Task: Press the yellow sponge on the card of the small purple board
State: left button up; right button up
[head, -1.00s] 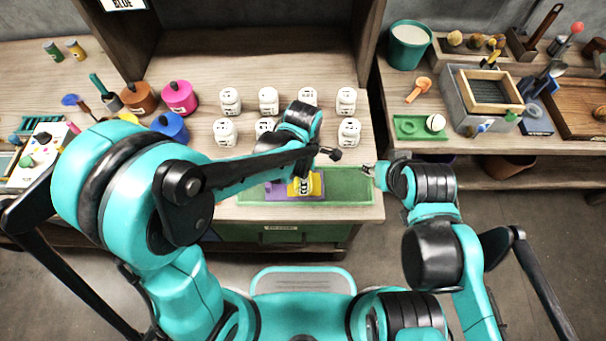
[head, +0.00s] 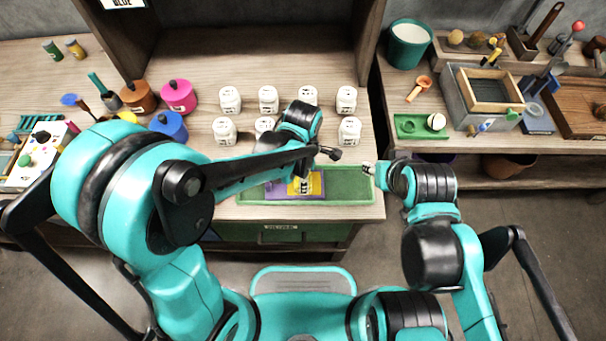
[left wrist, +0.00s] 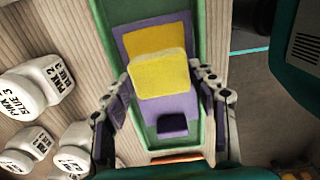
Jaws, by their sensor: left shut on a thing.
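The yellow sponge (left wrist: 160,73) is between the two fingers of my left gripper (left wrist: 163,85), which is shut on it. In the left wrist view the sponge covers the lower part of the darker yellow card (left wrist: 150,38); I cannot tell whether it touches the card. The card lies on the small purple board (left wrist: 180,105), which has a dark purple block (left wrist: 172,123) on it. In the head view the board (head: 280,190) is mostly hidden by my left arm, with yellow (head: 317,183) showing at its right. My right gripper (head: 368,168) is to the right; its opening is unclear.
The board lies in a long green tray (head: 350,185), whose right part is empty. Several white lettered jars (head: 348,130) stand behind the tray. Coloured pots (head: 178,96) stand at the left. A separate bench with a grey box (head: 462,105) is at the right.

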dwell(0.6)
pick_arm(q)
jog(key=shift+r+p, duration=2.8)
jog(key=shift+r, duration=0.7)
jog(key=shift+f, duration=0.1)
